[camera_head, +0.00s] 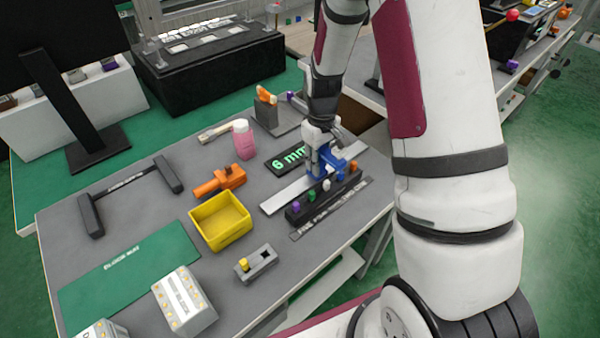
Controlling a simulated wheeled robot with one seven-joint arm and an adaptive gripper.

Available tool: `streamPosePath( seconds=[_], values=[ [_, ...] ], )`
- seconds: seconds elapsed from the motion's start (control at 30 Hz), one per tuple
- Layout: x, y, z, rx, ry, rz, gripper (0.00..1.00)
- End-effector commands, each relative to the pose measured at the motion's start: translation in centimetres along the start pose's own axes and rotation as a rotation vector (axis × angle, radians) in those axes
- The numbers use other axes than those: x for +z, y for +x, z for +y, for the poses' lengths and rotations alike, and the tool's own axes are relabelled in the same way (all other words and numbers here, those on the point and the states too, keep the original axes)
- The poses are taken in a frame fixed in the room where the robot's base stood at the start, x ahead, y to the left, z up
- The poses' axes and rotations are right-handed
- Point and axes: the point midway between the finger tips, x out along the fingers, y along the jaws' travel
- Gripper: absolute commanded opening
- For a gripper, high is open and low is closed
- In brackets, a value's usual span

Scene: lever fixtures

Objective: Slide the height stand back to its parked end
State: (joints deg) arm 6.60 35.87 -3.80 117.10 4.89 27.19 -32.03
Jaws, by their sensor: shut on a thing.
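The fingertips and the exact grip are partly hidden by the gripper body. A black display with green "6 mm" figures (288,158) lies just behind the rail.
A black block with coloured knobs (323,196) stands close in front of the rail. A yellow bin (220,222), an orange tool (218,181) and a pink bottle (243,140) stand to the left. The bench's right edge (375,210) is near. The rail's left part is clear.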

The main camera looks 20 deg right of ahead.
Motion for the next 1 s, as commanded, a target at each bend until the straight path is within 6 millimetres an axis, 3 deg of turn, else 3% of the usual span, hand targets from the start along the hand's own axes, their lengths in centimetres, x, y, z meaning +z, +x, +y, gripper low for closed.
streamPosePath(
  seconds=[0.03,0.2,0.5,0.7,1.0],
  values=[
    [-0.1,0.2,2.0,0.002,0.009,0.003,0.0],
    [-0.1,0.2,7.2,0.002,0.008,0.003,0.0],
    [-0.1,0.1,13.9,0.002,0.003,0.002,0.0],
    [-0.1,0.0,15.8,0.001,0.0,0.002,0.0],
    [-0.1,-0.1,16.5,0.004,0.0,0.003,0.0]
  ],
)
